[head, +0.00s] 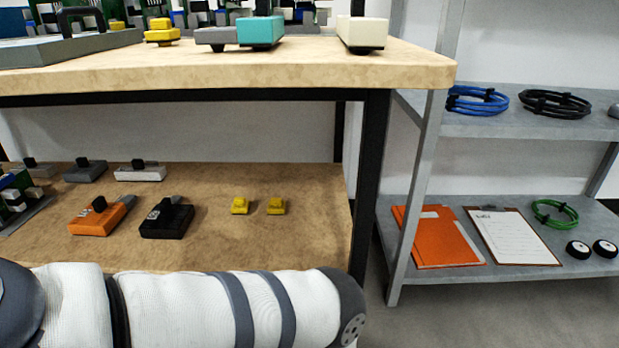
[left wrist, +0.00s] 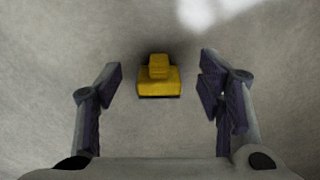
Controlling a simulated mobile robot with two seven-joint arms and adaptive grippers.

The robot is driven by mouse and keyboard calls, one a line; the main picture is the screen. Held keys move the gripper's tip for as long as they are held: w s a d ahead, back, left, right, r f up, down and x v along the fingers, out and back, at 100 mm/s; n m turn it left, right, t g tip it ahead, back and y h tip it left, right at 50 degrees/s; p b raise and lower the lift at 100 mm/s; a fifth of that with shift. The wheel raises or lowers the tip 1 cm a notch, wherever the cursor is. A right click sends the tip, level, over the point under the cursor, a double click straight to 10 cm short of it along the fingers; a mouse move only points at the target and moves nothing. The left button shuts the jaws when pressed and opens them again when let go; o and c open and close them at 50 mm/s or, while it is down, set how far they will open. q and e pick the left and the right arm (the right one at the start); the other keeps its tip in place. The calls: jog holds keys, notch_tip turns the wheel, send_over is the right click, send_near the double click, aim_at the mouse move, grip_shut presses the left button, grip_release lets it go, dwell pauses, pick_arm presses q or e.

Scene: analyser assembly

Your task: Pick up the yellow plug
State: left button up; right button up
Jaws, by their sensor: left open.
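In the left wrist view a yellow plug (left wrist: 159,80) sits on a pale, mottled surface, centred between the fingers of my left gripper (left wrist: 161,90). The gripper is open, with a gap on both sides of the plug. In the head view a yellow plug (head: 161,32) stands on the upper worktop, and two small yellow plugs (head: 240,206) (head: 276,206) stand on the lower shelf. I cannot tell which of them the wrist view shows. Neither gripper shows in the head view; my white arm crosses its bottom left.
On the lower wooden shelf (head: 310,235) stand an orange block (head: 92,219), a black block (head: 166,222) and several grey or white ones. The worktop edge (head: 230,78) overhangs it. A teal block (head: 260,31) and a cream block (head: 362,33) stand above. A grey rack (head: 420,190) is at right.

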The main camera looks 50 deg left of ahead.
pick_arm(q)
notch_tip(320, 180, down, 3)
jog(key=shift+s+f+b, duration=0.1)
jog(key=shift+f+b, duration=0.1)
jog(key=shift+b, duration=0.45)
jog(key=shift+r, duration=0.15)
grip_shut()
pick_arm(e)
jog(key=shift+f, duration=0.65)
